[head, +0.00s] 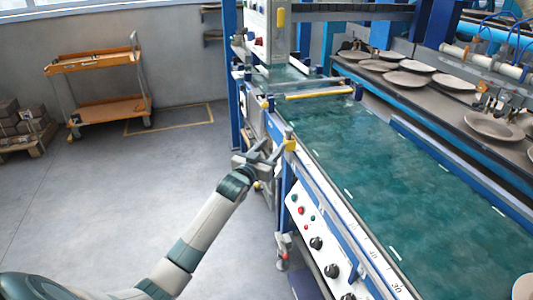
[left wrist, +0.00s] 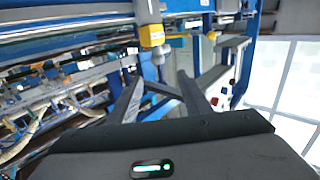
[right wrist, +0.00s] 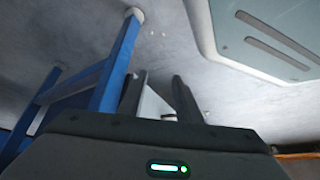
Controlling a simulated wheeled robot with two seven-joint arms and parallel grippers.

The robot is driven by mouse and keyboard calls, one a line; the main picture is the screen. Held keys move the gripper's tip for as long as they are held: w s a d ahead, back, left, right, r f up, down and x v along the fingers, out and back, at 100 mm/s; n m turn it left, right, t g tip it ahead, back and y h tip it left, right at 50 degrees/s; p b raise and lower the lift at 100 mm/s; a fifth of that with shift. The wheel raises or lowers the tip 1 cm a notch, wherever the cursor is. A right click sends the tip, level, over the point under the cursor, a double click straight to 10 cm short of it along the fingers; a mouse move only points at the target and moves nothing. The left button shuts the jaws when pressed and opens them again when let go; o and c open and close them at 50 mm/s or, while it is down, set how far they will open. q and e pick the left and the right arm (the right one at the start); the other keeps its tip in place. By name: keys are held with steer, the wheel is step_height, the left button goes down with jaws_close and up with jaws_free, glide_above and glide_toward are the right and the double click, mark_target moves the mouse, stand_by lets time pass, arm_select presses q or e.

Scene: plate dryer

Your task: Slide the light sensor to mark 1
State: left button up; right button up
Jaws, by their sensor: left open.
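A small yellow-tipped block, which looks like the light sensor (head: 290,145), sits on the belt's near side rail. In the left wrist view a yellow block with a grey body and a round knob below it (left wrist: 152,36) shows just beyond the fingers. My left gripper (head: 270,152) is open beside the block, on its left; whether they touch is unclear. The fingers show in the left wrist view (left wrist: 160,88) with nothing between them. My right gripper (right wrist: 160,92) shows only in its wrist view, its fingers apart over the floor. I cannot make out mark 1.
A green conveyor belt (head: 400,170) runs along the machine, with a numbered scale (head: 375,255) on its near edge. A control panel (head: 310,235) with knobs lies below the rail. Plates (head: 405,79) rest on the far shelf. The floor at left is clear up to an orange cart (head: 100,107).

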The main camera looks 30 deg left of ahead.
arm_select(q)
steer(key=shift+s, duration=1.5)
arm_select(e)
steer(key=shift+s+d+f, duration=0.2)
steer(key=shift+s+d, duration=0.1)
steer(key=shift+s, duration=0.05)
arm_select(q)
steer(key=shift+d, duration=0.1)
arm_select(e)
steer(key=shift+a, duration=0.1)
